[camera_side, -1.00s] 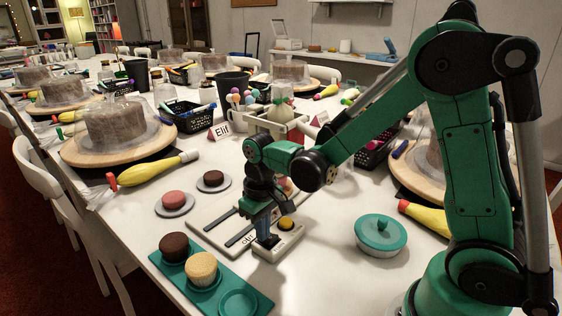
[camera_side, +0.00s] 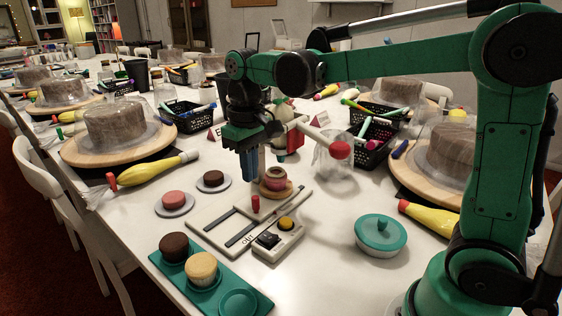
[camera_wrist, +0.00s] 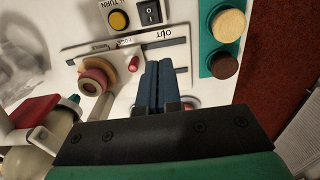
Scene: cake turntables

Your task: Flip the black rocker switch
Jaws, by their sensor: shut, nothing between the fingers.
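The black rocker switch (camera_side: 267,239) sits on a small white control box (camera_side: 287,245), beside a round yellow button (camera_side: 287,223). The wrist view shows the switch (camera_wrist: 149,12) at the top edge, with its white marks, and the yellow button (camera_wrist: 118,20) to its left. Which way the rocker is tilted is too small to tell. My gripper (camera_side: 250,178) is shut and empty, raised above the slotted white panel and apart from the switch. Its blue fingers (camera_wrist: 159,70) point toward the panel in the wrist view.
A white panel (camera_side: 215,222) with two dark slots and a red knob (camera_side: 255,203) adjoins the box. A pink-and-brown ringed piece (camera_side: 276,180) stands behind it. A teal tray (camera_side: 215,297) with cakes lies in front; a teal lidded dish (camera_side: 381,238) stands to the right.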

